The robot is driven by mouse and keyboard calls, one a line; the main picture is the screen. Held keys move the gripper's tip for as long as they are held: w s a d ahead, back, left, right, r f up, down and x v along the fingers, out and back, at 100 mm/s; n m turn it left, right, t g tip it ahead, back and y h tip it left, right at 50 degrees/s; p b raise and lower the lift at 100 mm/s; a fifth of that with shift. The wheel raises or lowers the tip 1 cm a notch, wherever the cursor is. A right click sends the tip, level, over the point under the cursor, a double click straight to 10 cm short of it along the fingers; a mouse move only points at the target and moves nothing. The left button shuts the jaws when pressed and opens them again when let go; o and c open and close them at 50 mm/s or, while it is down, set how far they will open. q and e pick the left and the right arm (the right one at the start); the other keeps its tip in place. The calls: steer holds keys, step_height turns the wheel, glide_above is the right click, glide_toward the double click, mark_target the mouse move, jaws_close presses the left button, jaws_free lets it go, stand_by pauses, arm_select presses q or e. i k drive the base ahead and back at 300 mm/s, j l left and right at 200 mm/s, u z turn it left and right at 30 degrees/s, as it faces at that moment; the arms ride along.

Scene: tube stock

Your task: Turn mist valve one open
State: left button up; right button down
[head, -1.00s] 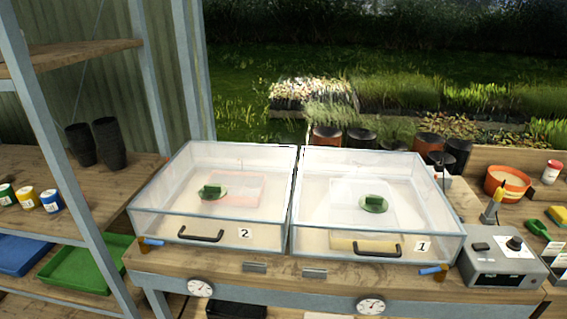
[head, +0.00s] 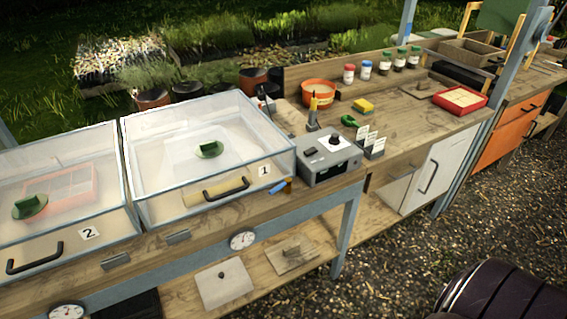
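The case marked 1 (head: 165,205) is a clear-walled box with a black handle (head: 226,188) on its front. A small valve with a blue lever (head: 278,187) and a brass-coloured body (head: 289,183) sits below its front right corner, at the bench edge. The lever points sideways, along the bench front. I take this for mist valve one; it has no readable label of its own. The case marked 2 (head: 100,245) stands to the left; its valve is out of view. Neither of my grippers shows.
A grey control box (head: 330,165) with a black knob stands right of the valve. A round gauge (head: 243,240) is on the bench front below. Gravel floor (head: 400,240) lies open in front.

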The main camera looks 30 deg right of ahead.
mark_target(288, 181)
steer(key=z, duration=1.05)
